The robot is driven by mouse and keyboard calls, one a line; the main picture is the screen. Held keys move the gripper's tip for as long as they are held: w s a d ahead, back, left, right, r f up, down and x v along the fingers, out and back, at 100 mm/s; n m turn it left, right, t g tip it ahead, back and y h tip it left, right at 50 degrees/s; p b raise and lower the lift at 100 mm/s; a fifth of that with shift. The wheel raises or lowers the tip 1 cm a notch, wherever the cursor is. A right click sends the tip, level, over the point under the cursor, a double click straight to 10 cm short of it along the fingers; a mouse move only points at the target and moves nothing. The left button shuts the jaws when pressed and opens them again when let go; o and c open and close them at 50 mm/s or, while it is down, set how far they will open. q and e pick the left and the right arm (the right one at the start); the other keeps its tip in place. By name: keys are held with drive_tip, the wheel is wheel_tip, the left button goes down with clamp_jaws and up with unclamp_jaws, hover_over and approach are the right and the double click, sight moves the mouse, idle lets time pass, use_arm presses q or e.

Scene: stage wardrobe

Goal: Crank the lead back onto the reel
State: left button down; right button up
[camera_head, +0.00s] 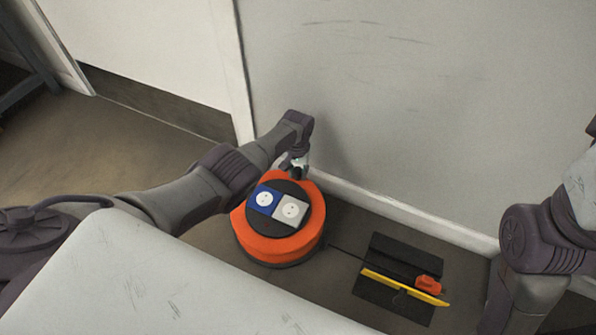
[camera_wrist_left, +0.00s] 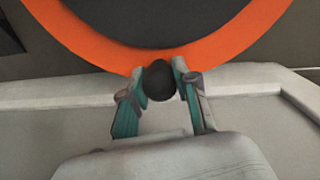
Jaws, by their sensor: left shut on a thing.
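The orange cable reel (camera_head: 280,247) stands on the floor near the wall, with a dark round top carrying a blue and a white socket. My left gripper (camera_head: 297,165) reaches over its far edge. In the left wrist view the gripper (camera_wrist_left: 160,82) is shut on a dark rounded crank knob (camera_wrist_left: 159,80) at the rim of the orange reel (camera_wrist_left: 215,52). The lead (camera_head: 345,252) runs as a thin dark line from the reel's right side to the dark mat. My right arm shows at the right edge, but its gripper is out of view.
A dark mat (camera_head: 378,292) lies right of the reel, with a yellow bar (camera_head: 405,287) and an orange plug-like piece (camera_head: 428,284) on it. The wall and its pale skirting (camera_head: 400,216) run close behind the reel. A white surface fills the lower left.

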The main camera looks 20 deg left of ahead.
use_arm(q)
drive_tip(key=c, duration=0.9)
unclamp_jaws()
drive_tip(key=shift+o, duration=0.2)
wheel_tip(320, 180, up, 12)
